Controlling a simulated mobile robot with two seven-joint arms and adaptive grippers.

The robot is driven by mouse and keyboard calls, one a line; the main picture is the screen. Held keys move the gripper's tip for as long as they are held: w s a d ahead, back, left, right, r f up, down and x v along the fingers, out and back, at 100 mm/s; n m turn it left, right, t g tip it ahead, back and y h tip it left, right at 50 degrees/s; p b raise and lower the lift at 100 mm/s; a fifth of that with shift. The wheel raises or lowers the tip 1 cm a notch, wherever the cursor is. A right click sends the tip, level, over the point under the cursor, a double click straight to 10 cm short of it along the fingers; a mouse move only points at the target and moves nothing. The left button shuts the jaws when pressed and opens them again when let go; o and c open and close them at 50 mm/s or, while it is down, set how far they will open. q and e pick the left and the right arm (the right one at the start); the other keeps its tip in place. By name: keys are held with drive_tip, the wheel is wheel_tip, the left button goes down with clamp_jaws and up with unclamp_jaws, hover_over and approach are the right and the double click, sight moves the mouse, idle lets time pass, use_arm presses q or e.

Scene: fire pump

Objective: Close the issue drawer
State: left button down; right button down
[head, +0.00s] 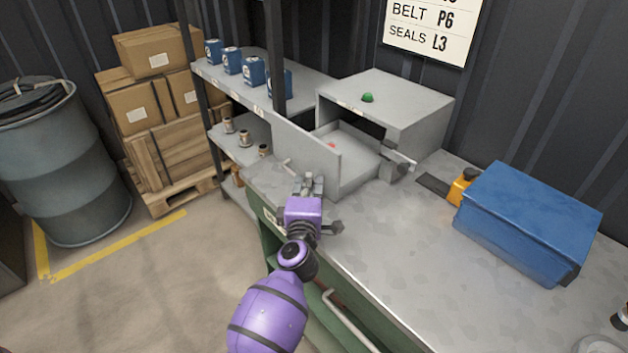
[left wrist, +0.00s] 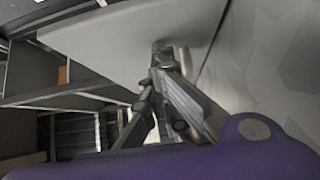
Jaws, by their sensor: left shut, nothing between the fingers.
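The issue drawer (head: 306,154) stands pulled out of a grey metal cabinet (head: 418,112) on the bench. Its flat front panel faces the lower left, and a small red thing lies inside. My left gripper (head: 310,180) is shut and empty, close to the outer face of the front panel near its lower edge. In the left wrist view the shut fingertips (left wrist: 162,48) are at the pale panel (left wrist: 125,35); they look very near or touching, I cannot tell which. My right gripper is not in view.
A grey bar-like part (head: 400,161) sticks out at the cabinet's right front. A blue toolbox (head: 528,222) stands on the bench at right. The bench top (head: 390,235) in front is clear.

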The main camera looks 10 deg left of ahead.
use_arm(q)
drive_tip(key=shift+w+d+f, duration=0.15)
drive_tip(key=shift+w+d, duration=0.2)
drive_tip(key=shift+d, duration=0.1)
drive_tip(key=shift+w+d, duration=0.25)
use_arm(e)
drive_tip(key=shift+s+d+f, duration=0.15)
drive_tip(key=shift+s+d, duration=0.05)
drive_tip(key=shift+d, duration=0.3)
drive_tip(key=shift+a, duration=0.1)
